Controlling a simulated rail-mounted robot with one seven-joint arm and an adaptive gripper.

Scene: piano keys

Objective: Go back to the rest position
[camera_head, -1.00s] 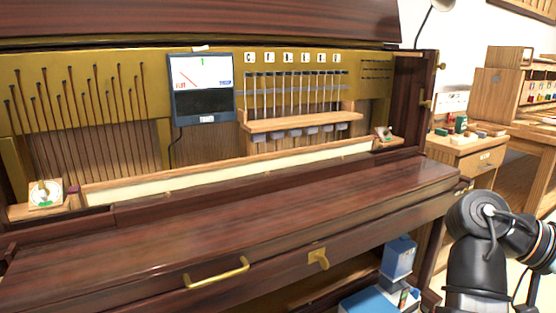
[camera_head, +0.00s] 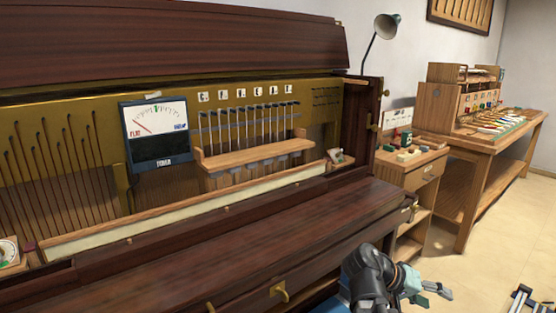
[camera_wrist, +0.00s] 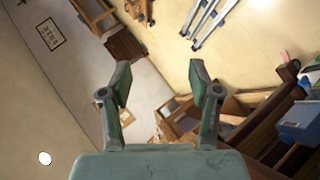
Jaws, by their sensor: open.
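My gripper (camera_head: 440,288) is at the bottom right of the head view, in front of the piano's right end and above the floor. In the wrist view my gripper (camera_wrist: 161,82) is open, its two green fingers apart with nothing between them. The upright piano (camera_head: 250,235) of dark red wood fills the left of the head view, apart from the gripper. Its lid is up and its fallboard is closed over the keys. A tuning meter (camera_head: 157,130) with a white dial stands at the piano's open front.
A small wooden cabinet (camera_head: 412,172) with small items on top stands right of the piano. A metal frame (camera_head: 522,302) lies on the floor at right. The floor between is clear.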

